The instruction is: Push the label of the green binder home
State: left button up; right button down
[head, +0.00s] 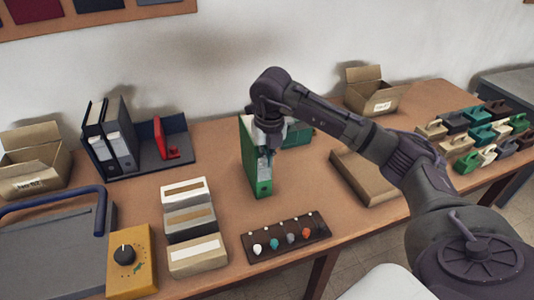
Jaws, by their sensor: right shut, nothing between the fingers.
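The green binder (248,165) stands upright near the middle of the wooden table, its narrow spine facing me. My right gripper (268,155) is shut, with nothing between its fingers. It points down at the upper part of the binder's spine, close to it or touching it; I cannot tell which. The label is mostly hidden behind the gripper, so I cannot see how far in it sits. My left gripper is not in view.
A dark rack (178,138) with binders stands at the left. Three stacked-looking boxes (198,254), a yellow dial box (132,265) and a dark peg board (287,240) lie in front. A flat cardboard box (365,175) lies right of the binder.

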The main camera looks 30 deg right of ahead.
jog(key=s, duration=0.3)
jog(key=shift+a+r+p, duration=0.2)
jog(key=shift+p, duration=0.15)
notch_tip(320, 180, up, 12)
jog(key=s, duration=0.1)
jog(key=shift+a, duration=0.15)
dwell(0.5)
